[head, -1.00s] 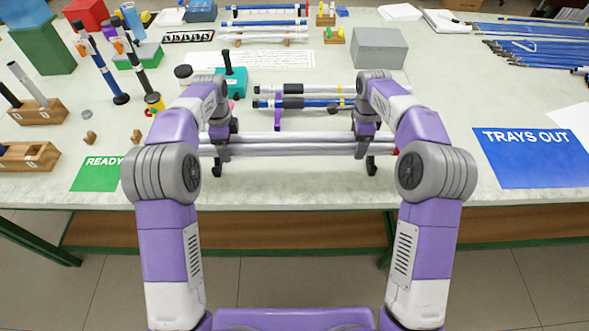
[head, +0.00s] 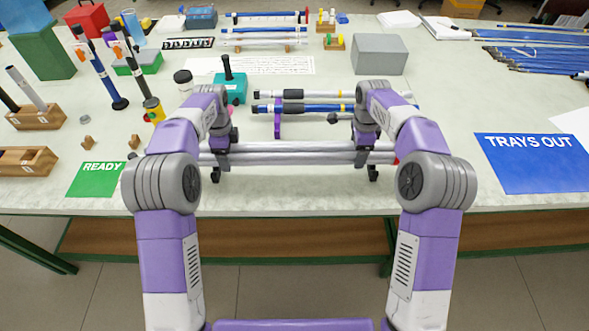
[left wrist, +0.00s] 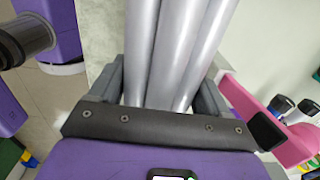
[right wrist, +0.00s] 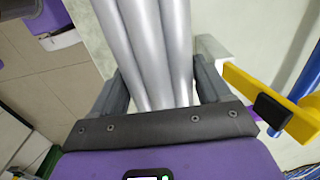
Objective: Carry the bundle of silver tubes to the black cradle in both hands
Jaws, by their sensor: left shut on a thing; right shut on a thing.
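The bundle of silver tubes (head: 290,153) lies level, left to right, across both my grippers near the front of the table. My left gripper (head: 218,158) is shut around its left part, and my right gripper (head: 366,155) around its right part. The tubes run between the dark fingers in the left wrist view (left wrist: 170,60) and the right wrist view (right wrist: 147,50).
A purple stand (head: 278,122) with blue and white tubes is just behind the bundle. A green READY sign (head: 97,180) lies left and a blue TRAYS OUT sign (head: 535,162) right. A teal block (head: 232,89) and grey box (head: 380,54) stand farther back.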

